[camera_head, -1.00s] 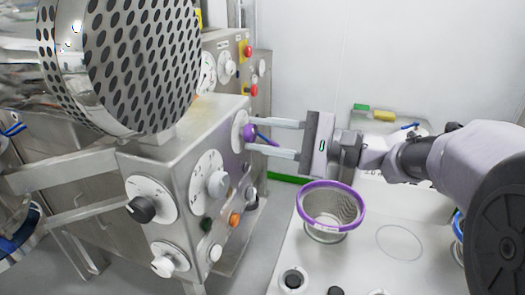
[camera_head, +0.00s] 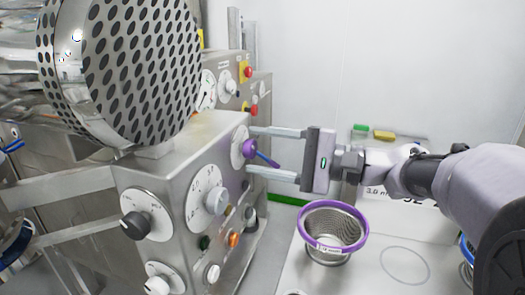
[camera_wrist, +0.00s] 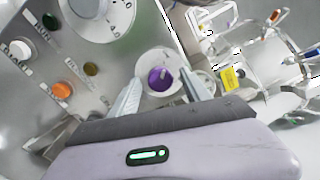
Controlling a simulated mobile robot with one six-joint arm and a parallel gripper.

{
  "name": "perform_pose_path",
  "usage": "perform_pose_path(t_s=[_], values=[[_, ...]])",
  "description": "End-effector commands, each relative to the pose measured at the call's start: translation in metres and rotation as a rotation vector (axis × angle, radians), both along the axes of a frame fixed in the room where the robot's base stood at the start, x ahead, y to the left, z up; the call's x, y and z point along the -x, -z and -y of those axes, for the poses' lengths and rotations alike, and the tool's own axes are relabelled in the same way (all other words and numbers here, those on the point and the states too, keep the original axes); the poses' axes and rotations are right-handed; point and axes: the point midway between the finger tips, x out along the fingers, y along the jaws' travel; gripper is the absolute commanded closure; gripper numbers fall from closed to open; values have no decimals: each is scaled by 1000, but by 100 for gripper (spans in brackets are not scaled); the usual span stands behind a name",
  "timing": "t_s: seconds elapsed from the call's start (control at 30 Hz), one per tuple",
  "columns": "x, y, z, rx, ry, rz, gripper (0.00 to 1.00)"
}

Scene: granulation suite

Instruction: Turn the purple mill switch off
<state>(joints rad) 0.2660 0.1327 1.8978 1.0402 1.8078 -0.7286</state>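The purple mill switch (camera_head: 250,148) is a round purple knob on a white dial plate on the steel cabinet's side, with a blue-purple lever sticking out toward the lower right in the head view. It also shows in the wrist view (camera_wrist: 160,78) as a purple disc with a pale mark. My gripper (camera_head: 249,152) is open, with one finger above and one below the knob in the head view. In the wrist view the fingers lie left and right of the knob, with gaps visible on both sides. Whether either fingertip touches the dial plate is unclear.
The same cabinet carries a black knob (camera_head: 135,225), a grey dial (camera_head: 214,201) and an orange button (camera_head: 233,239). A perforated drum (camera_head: 150,65) sits above it. A purple-rimmed sieve (camera_head: 333,232) stands on the white table below my gripper.

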Motion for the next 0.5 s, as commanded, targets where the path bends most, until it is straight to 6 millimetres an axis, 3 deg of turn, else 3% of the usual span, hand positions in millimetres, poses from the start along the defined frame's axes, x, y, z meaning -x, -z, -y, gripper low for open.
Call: perform_pose_path(t_s=[0.37, 0.5], values=[[0, 0, 0, -1, 0, -1, 44], [3, -1, 11, -2, 3, -1, 44]])
